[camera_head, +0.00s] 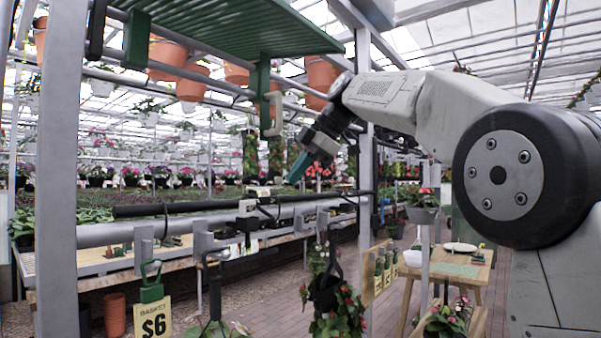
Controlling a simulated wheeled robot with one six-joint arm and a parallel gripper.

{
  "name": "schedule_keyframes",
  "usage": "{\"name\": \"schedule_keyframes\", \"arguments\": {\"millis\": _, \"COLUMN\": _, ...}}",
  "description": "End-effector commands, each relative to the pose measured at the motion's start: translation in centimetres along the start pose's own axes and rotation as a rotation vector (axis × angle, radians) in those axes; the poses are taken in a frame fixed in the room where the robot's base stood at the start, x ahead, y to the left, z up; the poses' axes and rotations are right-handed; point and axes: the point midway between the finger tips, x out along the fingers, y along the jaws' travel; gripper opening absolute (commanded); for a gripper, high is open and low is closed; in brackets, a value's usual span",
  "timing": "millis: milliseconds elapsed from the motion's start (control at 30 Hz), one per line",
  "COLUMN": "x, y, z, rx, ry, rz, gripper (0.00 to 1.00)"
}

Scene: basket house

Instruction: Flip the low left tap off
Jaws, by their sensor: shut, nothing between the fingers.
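A black pipe (170,209) runs across the middle of the view. A small pale fitting with dark parts (246,208) sits on it and looks like a tap; its handle position is too small to tell. Another small pale piece (259,191) shows just above the pipe. I cannot tell for certain which piece is the low left tap. My gripper (297,171) is shut and empty. It points down and left, above and to the right of these fittings, with no clear contact.
A grey post (62,170) stands at the left. A green slatted shelf (235,30) and terracotta pots (168,56) hang overhead. A wooden table (455,268) stands on the right, beside open brick floor.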

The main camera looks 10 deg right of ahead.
Motion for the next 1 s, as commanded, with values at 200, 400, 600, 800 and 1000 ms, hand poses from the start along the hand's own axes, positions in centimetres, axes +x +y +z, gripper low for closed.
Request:
{"name": "schedule_keyframes", "arguments": {"millis": 200, "x": 0.2, "y": -0.3, "z": -0.7, "rx": 0.001, "ry": -0.001, "rz": 0.000, "gripper": 0.00}}
{"name": "schedule_keyframes", "arguments": {"millis": 400, "x": 0.2, "y": -0.3, "z": -0.7, "rx": 0.002, "ry": -0.001, "rz": 0.001, "gripper": 0.00}}
{"name": "schedule_keyframes", "arguments": {"millis": 600, "x": 0.0, "y": -0.4, "z": -0.5, "rx": 0.002, "ry": -0.001, "rz": 0.001, "gripper": 0.00}}
{"name": "schedule_keyframes", "arguments": {"millis": 800, "x": -1.0, "y": -1.2, "z": 0.4, "rx": -0.005, "ry": 0.003, "rz": -0.003, "gripper": 0.00}}
{"name": "schedule_keyframes", "arguments": {"millis": 1000, "x": -3.4, "y": -0.7, "z": 1.2, "rx": -0.013, "ry": 0.005, "rz": -0.004, "gripper": 0.00}}
